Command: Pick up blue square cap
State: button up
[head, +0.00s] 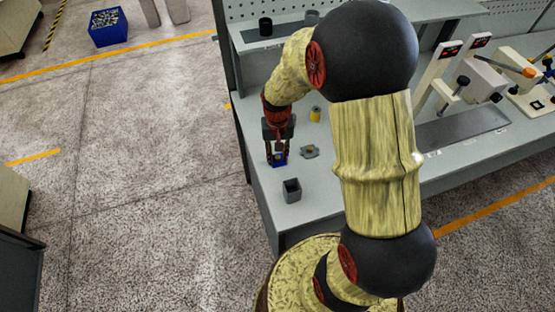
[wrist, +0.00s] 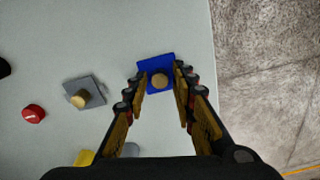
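The blue square cap (wrist: 157,66) lies on the grey table, with a round tan knob (wrist: 159,81) on its top. In the head view the blue cap (head: 278,160) shows at the table's left part, below my gripper (head: 277,152). In the wrist view my gripper (wrist: 162,92) is open, with its fingers pointing down on both sides of the cap's knob. I cannot tell whether the fingers touch the cap.
A grey square cap with a tan knob (wrist: 84,92) lies left of the blue cap, with a red round piece (wrist: 33,113) beyond it. A grey open box (head: 291,190) and a yellow cylinder (head: 315,114) stand nearby. The table's edge is close to the blue cap.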

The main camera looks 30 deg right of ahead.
aim_at(278, 157)
grip_shut()
jog(key=shift+r, duration=0.1)
jog(key=shift+r+p, duration=0.3)
jog(key=shift+r, duration=0.3)
notch_tip(278, 157, up, 2)
jog(key=shift+s+r+p, duration=0.15)
jog(key=shift+r+p, duration=0.1)
jog(key=shift+p, duration=0.25)
jog(key=s+d+r+p, duration=0.2)
jog(key=s+r+p, duration=0.3)
jog(key=s+r, duration=0.5)
jog(key=shift+s+d, duration=0.3)
jog(key=shift+s, duration=1.5)
